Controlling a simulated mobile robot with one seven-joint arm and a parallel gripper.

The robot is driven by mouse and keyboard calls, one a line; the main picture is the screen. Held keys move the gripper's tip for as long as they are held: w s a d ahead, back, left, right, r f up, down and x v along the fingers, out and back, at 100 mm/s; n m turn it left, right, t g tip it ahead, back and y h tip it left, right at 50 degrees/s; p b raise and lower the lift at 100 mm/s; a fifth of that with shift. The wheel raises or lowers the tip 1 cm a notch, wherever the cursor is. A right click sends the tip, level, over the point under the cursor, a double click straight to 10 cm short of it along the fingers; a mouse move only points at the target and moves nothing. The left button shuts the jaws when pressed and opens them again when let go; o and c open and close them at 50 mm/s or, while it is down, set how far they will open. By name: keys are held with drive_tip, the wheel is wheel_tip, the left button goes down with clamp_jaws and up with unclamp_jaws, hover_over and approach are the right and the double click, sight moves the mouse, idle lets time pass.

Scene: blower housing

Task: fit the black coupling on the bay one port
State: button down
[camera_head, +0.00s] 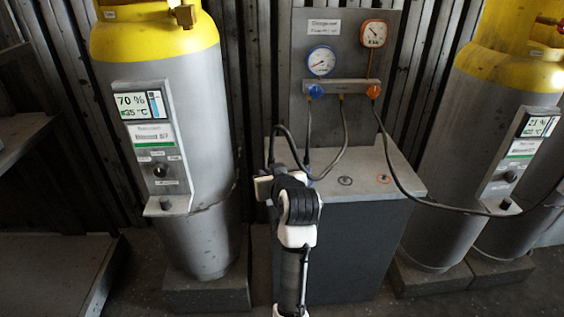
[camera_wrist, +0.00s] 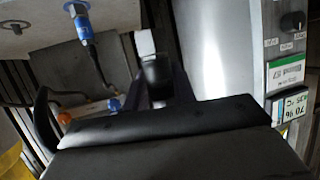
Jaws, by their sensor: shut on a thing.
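My gripper (camera_head: 265,187) is in front of the console's left edge, with its tips toward the left cylinder. It is shut on the black coupling, which is mostly hidden in the head view. In the wrist view a dark piece (camera_wrist: 155,72) shows between the fingers, and a black hose (camera_wrist: 42,112) loops in beside it. The left cylinder (camera_head: 150,80) carries a bracket with a dark stub port (camera_head: 165,205) below its display. My gripper is right of this port and apart from it. I cannot read which bay the labels name.
The console (camera_head: 400,175) has two gauges, blue and orange knobs, and hanging hoses. A blue-ended hose fitting (camera_wrist: 80,14) stands on its top. A hose (camera_head: 430,204) runs to the right cylinder (camera_head: 450,150). A narrow gap separates the console and left cylinder.

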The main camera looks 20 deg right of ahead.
drive_tip(key=w+a+f, duration=0.1)
drive_tip(key=a+f, duration=0.4)
drive_tip(key=f, duration=0.5)
drive_tip(key=w+a+f, duration=0.1)
drive_tip(key=a+f, duration=0.3)
drive_tip(key=f, duration=0.7)
drive_tip(key=s+a+f, duration=0.3)
drive_tip(key=a+f, duration=0.2)
drive_tip(key=f, duration=0.2)
drive_tip(key=s+a+f+n, duration=0.1)
drive_tip(key=s+a+f, duration=0.3)
drive_tip(key=f, duration=0.4)
drive_tip(key=shift+a+f+y, duration=0.2)
drive_tip(key=shift+a+y, duration=0.1)
drive_tip(key=shift+a, duration=0.05)
